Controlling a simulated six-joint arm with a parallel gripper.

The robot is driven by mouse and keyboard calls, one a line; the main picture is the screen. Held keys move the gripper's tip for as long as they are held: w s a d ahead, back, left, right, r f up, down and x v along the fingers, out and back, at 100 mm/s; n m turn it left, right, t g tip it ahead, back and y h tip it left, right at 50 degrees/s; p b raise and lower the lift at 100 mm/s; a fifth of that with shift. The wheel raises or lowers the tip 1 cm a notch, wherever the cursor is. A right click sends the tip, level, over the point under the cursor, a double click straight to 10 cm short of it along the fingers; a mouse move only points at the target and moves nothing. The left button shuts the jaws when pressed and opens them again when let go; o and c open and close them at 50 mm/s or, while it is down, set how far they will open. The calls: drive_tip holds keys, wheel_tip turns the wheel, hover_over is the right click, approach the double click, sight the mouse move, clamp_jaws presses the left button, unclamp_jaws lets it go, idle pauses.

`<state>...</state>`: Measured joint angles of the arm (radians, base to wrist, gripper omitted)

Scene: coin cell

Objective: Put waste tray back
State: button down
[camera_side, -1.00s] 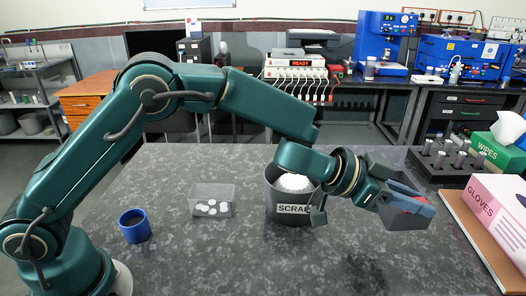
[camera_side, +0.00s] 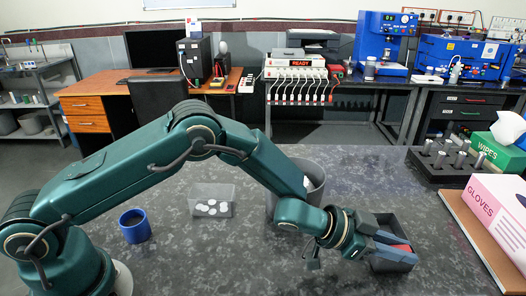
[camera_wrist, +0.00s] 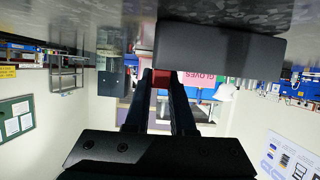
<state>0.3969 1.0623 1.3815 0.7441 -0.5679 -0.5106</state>
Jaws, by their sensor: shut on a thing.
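The waste tray (camera_side: 393,262) is a dark grey open box at the right front of the table. My gripper (camera_side: 396,247) is shut on it, with a red part between the fingers. In the side view the tray looks roughly level and low, on or just above the table; I cannot tell which. In the wrist view the tray (camera_wrist: 220,50) is a dark block against the table surface, and my gripper (camera_wrist: 161,82) has the red part between its fingers.
The grey scrap bin (camera_side: 316,188), partly hidden behind my arm, holds white material. A clear box (camera_side: 197,195) with pale discs and a blue cup (camera_side: 135,228) stand left. A dark rack (camera_side: 437,171) and glove box (camera_side: 490,213) are right. Table between is clear.

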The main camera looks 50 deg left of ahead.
drive_tip(key=shift+f, duration=0.15)
drive_tip(key=c, duration=0.8)
unclamp_jaws()
drive_tip(key=shift+o, duration=0.2)
